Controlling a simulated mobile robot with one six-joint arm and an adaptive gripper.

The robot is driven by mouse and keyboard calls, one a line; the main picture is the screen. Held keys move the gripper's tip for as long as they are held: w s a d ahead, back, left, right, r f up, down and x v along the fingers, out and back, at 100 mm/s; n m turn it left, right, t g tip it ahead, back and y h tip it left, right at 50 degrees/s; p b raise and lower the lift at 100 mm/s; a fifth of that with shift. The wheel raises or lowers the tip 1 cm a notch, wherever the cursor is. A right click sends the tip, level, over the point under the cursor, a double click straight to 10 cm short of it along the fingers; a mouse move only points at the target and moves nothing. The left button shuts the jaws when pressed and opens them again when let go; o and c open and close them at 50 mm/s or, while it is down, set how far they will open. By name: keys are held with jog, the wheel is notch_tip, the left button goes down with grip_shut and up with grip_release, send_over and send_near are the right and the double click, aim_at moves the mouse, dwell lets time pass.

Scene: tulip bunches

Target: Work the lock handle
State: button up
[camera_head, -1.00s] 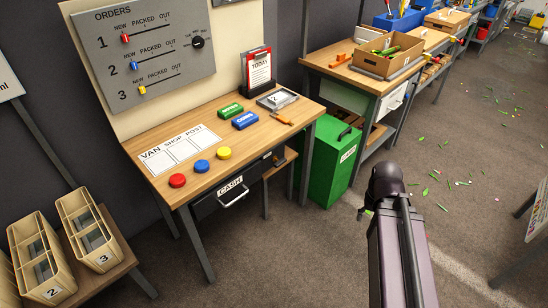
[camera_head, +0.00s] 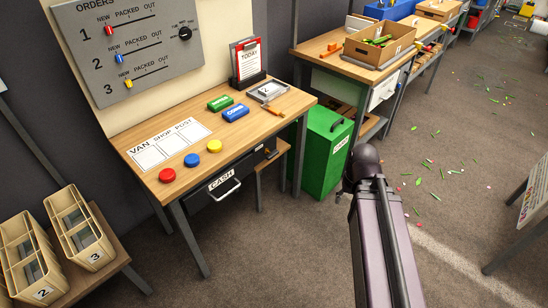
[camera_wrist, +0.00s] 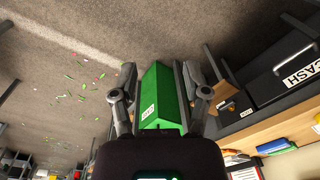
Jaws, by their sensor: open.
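A small dark fitting (camera_head: 271,154), which may be the lock, sits under the desk's front edge, right of the black cash drawer (camera_head: 226,184). Its handle is too small to make out. In the wrist view a similar dark fitting with a yellowish part (camera_wrist: 228,106) shows beside the cash drawer (camera_wrist: 285,75), right of my gripper. My gripper (camera_wrist: 160,72) is open and empty, its fingers spread, with the green bin (camera_wrist: 160,92) seen between them. The fingers touch nothing that I can see. In the head view my arm shows at lower right, but the fingers do not.
The wooden desk (camera_head: 140,122) holds red, blue and yellow buttons, green and blue blocks and a clipboard (camera_head: 246,62). The green bin (camera_head: 318,165) stands right of the desk. A second bench (camera_head: 312,52) is behind it. The floor (camera_head: 450,140) is open at right, with scattered green bits.

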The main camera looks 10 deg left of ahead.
jog(key=w+a+f+t+y+b, duration=0.2)
jog(key=w+a+f+y+b, duration=0.2)
jog(key=w+a+f+b, duration=0.4)
jog(key=m+t+y+b, duration=0.7)
jog(key=t+y+b, duration=0.25)
jog(key=b, duration=2.35)
send_near(274, 156)
jog(key=v, duration=0.3)
jog(key=shift+w+d+m+g, duration=0.1)
jog(key=shift+w+m+g, duration=0.15)
jog(key=shift+m+g, duration=0.1)
jog(key=x, duration=1.3)
jog(key=shift+w+a+r, duration=0.1)
jog(key=shift+w+a, duration=0.15)
jog(key=shift+a, duration=0.1)
